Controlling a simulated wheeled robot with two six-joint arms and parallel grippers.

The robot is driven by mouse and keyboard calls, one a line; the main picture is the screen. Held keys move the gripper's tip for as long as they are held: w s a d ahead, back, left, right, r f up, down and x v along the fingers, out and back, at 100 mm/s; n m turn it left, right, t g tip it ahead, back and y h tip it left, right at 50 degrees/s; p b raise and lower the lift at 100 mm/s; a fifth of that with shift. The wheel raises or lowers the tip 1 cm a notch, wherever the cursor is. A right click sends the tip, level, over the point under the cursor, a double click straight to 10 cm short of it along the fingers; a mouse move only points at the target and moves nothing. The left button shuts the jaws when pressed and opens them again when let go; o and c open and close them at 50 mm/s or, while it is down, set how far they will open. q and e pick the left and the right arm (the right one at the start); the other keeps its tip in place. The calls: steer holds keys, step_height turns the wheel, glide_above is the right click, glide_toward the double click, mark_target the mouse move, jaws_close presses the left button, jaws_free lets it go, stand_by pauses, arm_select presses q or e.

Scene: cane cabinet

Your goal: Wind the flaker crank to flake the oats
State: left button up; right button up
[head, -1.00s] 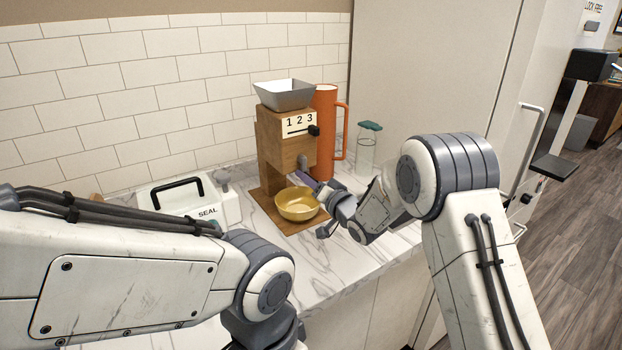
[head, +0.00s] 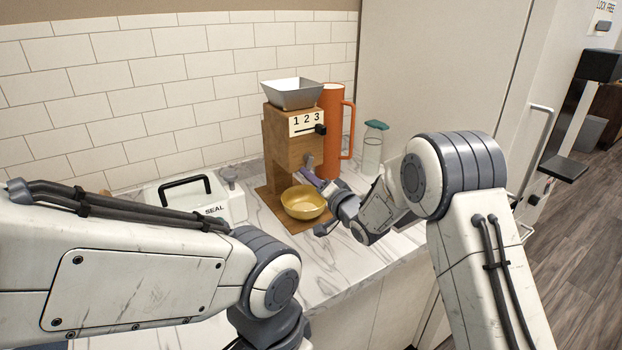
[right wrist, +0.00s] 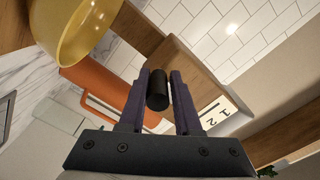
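The oat flaker is a wooden mill (head: 284,150) with a grey metal hopper (head: 293,94) on top and a "1 2 3" dial plate with a black slider. Its crank is mostly hidden behind my right gripper in the head view. In the right wrist view the black crank knob (right wrist: 157,90) sits between my right gripper's (right wrist: 160,80) purple fingers, which close in on both sides of it. In the head view this gripper (head: 312,178) is at the mill's lower front. A gold bowl (head: 303,203) stands on the mill's wooden base. My left gripper is out of view.
An orange pitcher (head: 331,130) and a glass jar with a green lid (head: 373,146) stand right of the mill. A white box marked SEAL (head: 234,205) with a black handle stands to the left. The marble counter's front strip (head: 330,270) is clear.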

steer(key=o, duration=0.3)
steer(key=shift+w+d+r, duration=0.15)
steer(key=shift+d+r, duration=0.05)
steer(key=shift+o, duration=0.2)
steer(key=shift+f, duration=0.1)
steer(key=b+v, duration=0.2)
steer(key=v, duration=0.8)
steer(key=shift+s, duration=0.25)
steer(key=shift+d, duration=0.1)
